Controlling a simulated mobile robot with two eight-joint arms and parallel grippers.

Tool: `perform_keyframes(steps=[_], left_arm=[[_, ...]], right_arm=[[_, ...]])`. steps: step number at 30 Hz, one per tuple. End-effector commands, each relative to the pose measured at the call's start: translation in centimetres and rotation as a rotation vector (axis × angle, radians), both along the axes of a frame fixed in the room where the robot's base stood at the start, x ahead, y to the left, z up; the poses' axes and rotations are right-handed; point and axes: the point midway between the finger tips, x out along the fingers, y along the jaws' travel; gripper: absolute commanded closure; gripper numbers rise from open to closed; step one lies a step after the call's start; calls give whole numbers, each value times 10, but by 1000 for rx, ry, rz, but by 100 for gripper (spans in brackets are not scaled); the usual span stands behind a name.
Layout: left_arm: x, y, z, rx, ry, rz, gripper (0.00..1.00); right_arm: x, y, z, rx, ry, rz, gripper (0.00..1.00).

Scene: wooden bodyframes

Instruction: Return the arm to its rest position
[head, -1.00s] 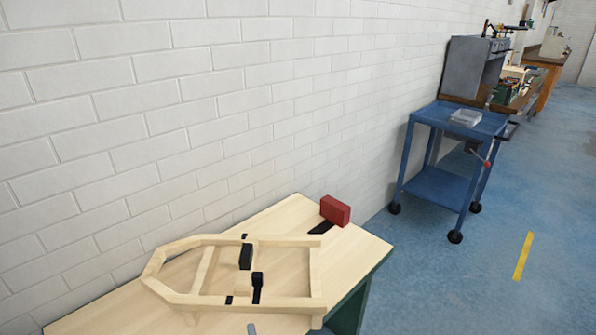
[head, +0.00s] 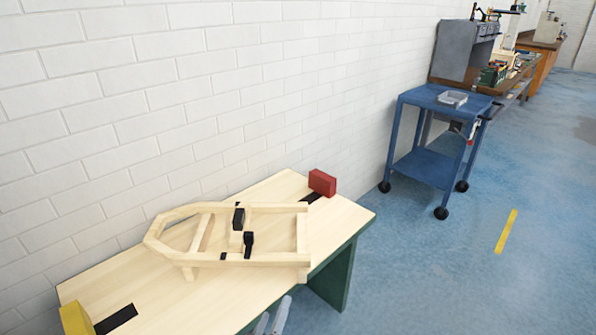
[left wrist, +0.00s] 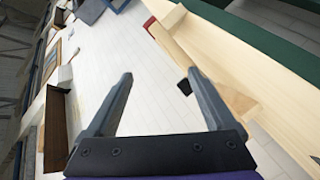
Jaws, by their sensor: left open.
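My left gripper (head: 275,306) shows at the bottom edge of the head view, only its fingers visible, just off the front edge of the table. In the left wrist view the left gripper (left wrist: 160,76) has its two fingers spread wide with nothing between them. The wooden bodyframe (head: 255,260) lies on the table (head: 205,293), apart from the gripper. The rest of the left arm is out of view in the head view. My right gripper is in neither view.
A red block (head: 322,181) sits at the table's far right corner and a yellow block (head: 76,318) at its near left. Black pieces (head: 238,218) are on the frame. A blue cart (head: 425,165) stands beyond. The floor (head: 420,285) right of the table is clear.

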Motion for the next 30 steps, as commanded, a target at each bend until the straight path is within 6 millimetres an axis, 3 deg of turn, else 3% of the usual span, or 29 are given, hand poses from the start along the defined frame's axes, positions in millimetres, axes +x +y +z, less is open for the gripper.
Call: perform_keyframes(steps=[5,9,18,30], left_arm=[[-53,24,-29,353,248,-194,12],[-102,55,-53,558,447,-292,12],[-207,126,-77,839,834,-403,12],[-210,122,49,838,783,-387,12]], right_arm=[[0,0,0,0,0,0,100],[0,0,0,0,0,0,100],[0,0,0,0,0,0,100],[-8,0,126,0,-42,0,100]])
